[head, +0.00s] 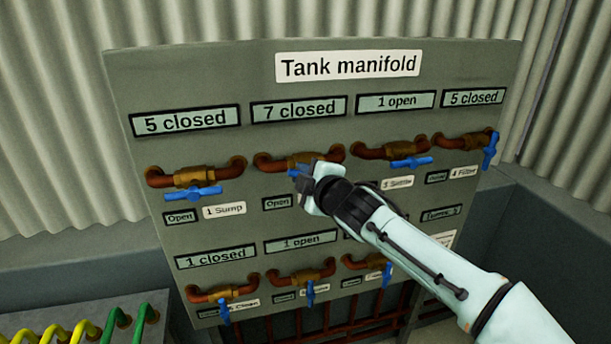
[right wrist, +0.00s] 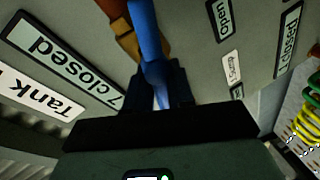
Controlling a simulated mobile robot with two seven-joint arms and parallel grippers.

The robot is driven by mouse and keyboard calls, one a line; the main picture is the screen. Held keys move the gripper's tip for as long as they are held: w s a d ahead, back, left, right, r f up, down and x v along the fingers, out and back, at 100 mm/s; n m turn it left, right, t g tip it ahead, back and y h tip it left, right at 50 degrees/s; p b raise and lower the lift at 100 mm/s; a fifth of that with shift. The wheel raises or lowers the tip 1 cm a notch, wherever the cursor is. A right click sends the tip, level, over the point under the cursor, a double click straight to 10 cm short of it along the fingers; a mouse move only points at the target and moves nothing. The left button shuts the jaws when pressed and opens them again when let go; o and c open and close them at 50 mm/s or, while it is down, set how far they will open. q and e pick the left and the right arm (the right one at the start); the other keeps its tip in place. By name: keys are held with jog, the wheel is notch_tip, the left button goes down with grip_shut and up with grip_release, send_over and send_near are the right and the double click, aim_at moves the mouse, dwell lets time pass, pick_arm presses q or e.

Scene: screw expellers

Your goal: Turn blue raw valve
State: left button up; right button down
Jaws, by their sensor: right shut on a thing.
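The grey Tank manifold panel (head: 230,75) carries several brass valves with blue handles on copper pipes. My right gripper (head: 304,178) is at the second valve (head: 325,155) of the top row, under the "7 closed" sign (head: 299,108). It is shut on that valve's blue handle (right wrist: 146,32), which runs between the fingers in the right wrist view. My gripper and arm hide most of this handle in the head view and cover the name label beside its "Open" tag (head: 277,202). The word "raw" is not readable anywhere. My left gripper is not in view.
Beside it are the "1 Sump" valve handle (head: 193,193), lying level, and the third valve's handle (head: 411,162). The "4 Filter" handle (head: 490,150) hangs steeply at right. More valves (head: 302,276) form a lower row. Green and yellow hoses (head: 117,318) stand at lower left.

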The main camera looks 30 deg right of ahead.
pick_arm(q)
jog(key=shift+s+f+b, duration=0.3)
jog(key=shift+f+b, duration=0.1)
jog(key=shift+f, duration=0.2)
pick_arm(e)
jog(key=shift+f+n+g+h, duration=0.2)
jog(key=shift+n+h, duration=0.15)
jog(key=shift+n, duration=0.45)
jog(key=shift+f+n+g+h, duration=0.2)
jog(key=shift+n+h, duration=0.15)
jog(key=shift+n, duration=0.45)
jog(key=c, duration=1.1)
grip_release()
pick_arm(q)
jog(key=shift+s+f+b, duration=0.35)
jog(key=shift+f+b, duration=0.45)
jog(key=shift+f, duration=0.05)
pick_arm(e)
jog(key=v, duration=1.3)
jog(key=shift+s+a, duration=0.1)
jog(key=shift+s, duration=0.05)
